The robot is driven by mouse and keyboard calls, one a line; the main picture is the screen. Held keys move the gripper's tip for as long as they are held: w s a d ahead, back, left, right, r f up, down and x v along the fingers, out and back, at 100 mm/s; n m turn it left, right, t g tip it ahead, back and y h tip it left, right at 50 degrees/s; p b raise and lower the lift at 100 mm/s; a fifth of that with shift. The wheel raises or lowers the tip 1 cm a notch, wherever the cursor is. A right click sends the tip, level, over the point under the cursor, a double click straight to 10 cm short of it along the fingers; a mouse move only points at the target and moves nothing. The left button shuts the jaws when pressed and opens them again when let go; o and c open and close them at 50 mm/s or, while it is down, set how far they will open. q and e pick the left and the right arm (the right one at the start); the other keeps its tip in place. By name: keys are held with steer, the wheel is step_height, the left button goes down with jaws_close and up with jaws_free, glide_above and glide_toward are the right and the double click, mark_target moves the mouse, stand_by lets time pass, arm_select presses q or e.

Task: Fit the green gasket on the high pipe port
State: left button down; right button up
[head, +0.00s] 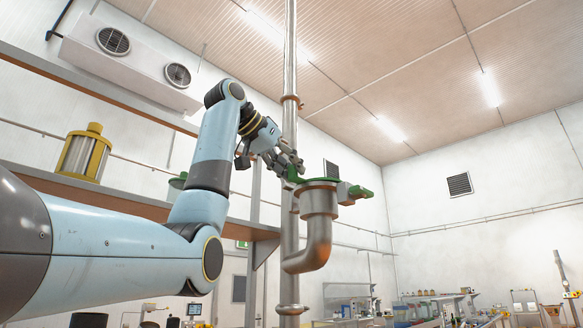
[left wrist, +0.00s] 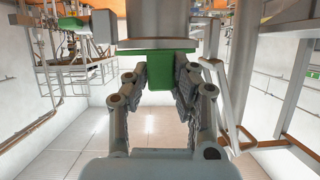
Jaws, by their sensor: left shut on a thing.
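The high pipe port (head: 320,200) is the wide metal mouth of a curved pipe beside the tall vertical pipe (head: 291,110). The green gasket (head: 312,180) is at the top rim of the port, with its near side at my left gripper (head: 296,172). My left gripper is shut on the gasket. In the left wrist view, a green part of the gasket (left wrist: 155,68) sits between the fingers of my left gripper (left wrist: 160,82), right by the metal port (left wrist: 155,22). I cannot tell whether it lies flat on the rim. My right gripper is not in view.
A green piece with a grey block (head: 360,191) sticks out right of the port. A shelf (head: 110,188) behind my arm holds a yellow-capped cylinder (head: 84,152) and a partly hidden green thing (head: 178,180). Benches with equipment (head: 440,300) stand far back right.

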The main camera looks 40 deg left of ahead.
arm_select(q)
steer(key=c, duration=1)
jaws_free()
steer(key=shift+c, duration=0.2)
step_height(320, 180, up, 9)
steer(key=shift+r, duration=0.45)
